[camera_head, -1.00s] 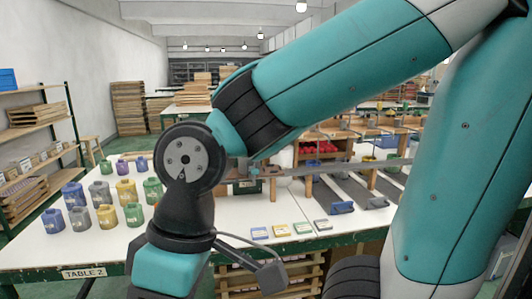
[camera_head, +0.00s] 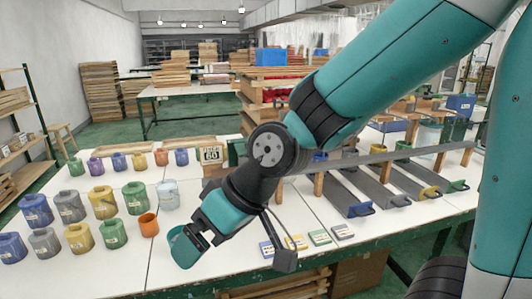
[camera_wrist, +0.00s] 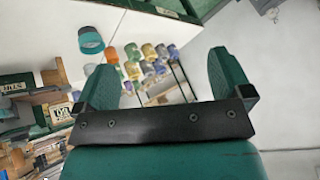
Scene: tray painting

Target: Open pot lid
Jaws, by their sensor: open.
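Several pots stand on the left of the white table, among them a blue pot (camera_head: 36,210), a grey pot (camera_head: 69,206), a yellow pot (camera_head: 103,202) and a green pot (camera_head: 136,197). A small orange pot (camera_head: 148,225) and a pale translucent pot (camera_head: 167,195) stand nearest my gripper (camera_head: 188,246). Which pots have lids is too small to tell. My gripper is open and empty, right of the orange pot, apart from it. The wrist view shows its two green fingers spread wide (camera_wrist: 165,72), with small pots (camera_wrist: 145,68) far off between them.
The white table (camera_head: 115,267) has bare surface at its front left. Small labelled blocks (camera_head: 296,242) lie to the right of my gripper. Dark sloping trays (camera_head: 349,196) and a long grey rail (camera_head: 400,151) occupy the right. A card marked 60 (camera_head: 211,154) stands behind.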

